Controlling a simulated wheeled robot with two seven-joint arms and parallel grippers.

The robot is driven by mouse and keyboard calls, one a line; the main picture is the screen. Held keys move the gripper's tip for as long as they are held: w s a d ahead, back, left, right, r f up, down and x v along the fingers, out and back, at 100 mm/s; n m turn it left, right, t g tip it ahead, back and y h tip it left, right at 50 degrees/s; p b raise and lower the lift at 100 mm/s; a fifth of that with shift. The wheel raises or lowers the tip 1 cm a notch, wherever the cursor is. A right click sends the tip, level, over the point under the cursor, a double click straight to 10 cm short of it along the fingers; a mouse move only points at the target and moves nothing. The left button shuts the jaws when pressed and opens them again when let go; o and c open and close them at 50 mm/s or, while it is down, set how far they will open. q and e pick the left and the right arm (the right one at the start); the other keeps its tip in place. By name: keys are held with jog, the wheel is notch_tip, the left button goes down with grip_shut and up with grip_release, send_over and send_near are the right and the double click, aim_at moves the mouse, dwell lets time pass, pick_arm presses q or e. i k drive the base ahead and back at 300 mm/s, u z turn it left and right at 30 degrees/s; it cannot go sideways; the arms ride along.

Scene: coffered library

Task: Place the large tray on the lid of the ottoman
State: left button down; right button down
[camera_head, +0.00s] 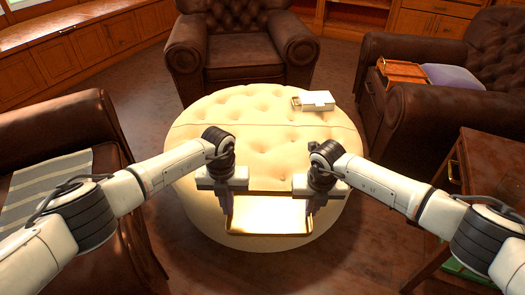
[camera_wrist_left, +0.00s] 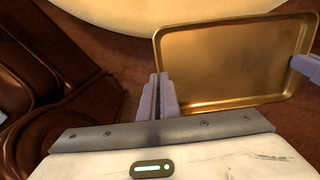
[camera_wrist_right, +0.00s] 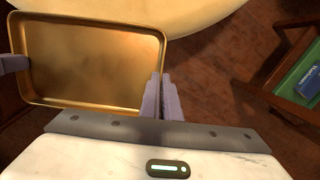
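The large tray (camera_head: 270,214) is gold with a raised rim. It is level or nearly so, at the near side of the round cream tufted ottoman (camera_head: 265,150). In the left wrist view the tray (camera_wrist_left: 235,65) shows floor beside it and the ottoman edge beyond. My left gripper (camera_head: 226,206) is shut on its left rim; the fingers (camera_wrist_left: 160,97) are close together there. My right gripper (camera_head: 311,205) is shut on its right rim, as the right wrist view (camera_wrist_right: 160,98) shows. Whether the tray touches the ottoman I cannot tell.
A small white box (camera_head: 314,100) lies on the ottoman's far right. Brown armchairs stand left (camera_head: 60,130), behind (camera_head: 240,50) and right (camera_head: 430,115). An orange-brown tray-like object (camera_head: 402,71) and purple cushion (camera_head: 452,79) rest on the right one. A wooden side table (camera_head: 492,170) is near right.

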aim_at(271, 158)
jog(key=i, duration=0.95)
